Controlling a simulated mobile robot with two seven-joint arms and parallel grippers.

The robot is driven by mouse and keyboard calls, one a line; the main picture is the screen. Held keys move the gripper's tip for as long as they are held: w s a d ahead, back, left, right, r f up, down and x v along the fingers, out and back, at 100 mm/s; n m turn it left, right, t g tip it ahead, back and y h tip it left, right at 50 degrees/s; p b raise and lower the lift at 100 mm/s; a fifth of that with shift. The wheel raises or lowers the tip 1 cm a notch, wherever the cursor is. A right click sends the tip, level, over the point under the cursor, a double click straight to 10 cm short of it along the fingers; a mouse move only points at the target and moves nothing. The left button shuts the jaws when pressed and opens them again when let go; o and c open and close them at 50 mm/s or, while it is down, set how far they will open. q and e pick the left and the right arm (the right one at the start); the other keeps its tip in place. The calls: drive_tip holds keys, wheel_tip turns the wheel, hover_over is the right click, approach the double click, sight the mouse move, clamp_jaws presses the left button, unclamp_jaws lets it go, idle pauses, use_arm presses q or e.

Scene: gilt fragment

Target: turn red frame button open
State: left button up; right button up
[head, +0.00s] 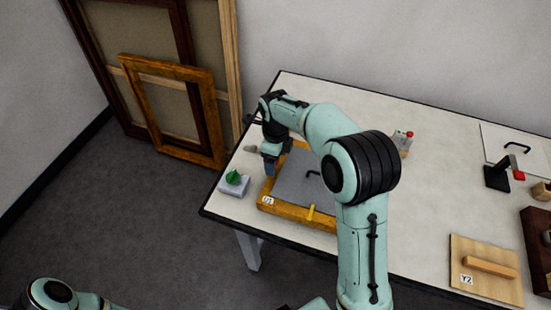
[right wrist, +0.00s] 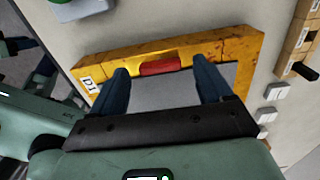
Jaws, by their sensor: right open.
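The gilt frame (head: 284,210), labelled D1, lies flat on the table with a grey panel (head: 305,185) inside it. In the right wrist view its yellow-gold border (right wrist: 230,47) carries a red button (right wrist: 160,67), lying lengthwise along the border in a lighter notch. My right gripper (head: 269,166) points down over the frame's left side. In the right wrist view its blue fingers are open, one on each side of the red button, with gaps between. Contact cannot be told. In the head view my arm hides the red button. My left gripper is out of view.
A yellow button (head: 311,212) sits on the frame's near border. A grey box with a green knob (head: 234,178) stands to the left, close to the table edge. A box with a red knob (head: 404,142) stands behind. A wooden board (head: 486,285) lies at right.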

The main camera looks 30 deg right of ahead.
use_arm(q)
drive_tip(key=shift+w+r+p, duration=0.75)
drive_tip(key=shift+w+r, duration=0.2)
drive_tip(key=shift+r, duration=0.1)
use_arm(e)
wheel_tip(320, 180, up, 13)
drive_tip(key=shift+f, duration=0.2)
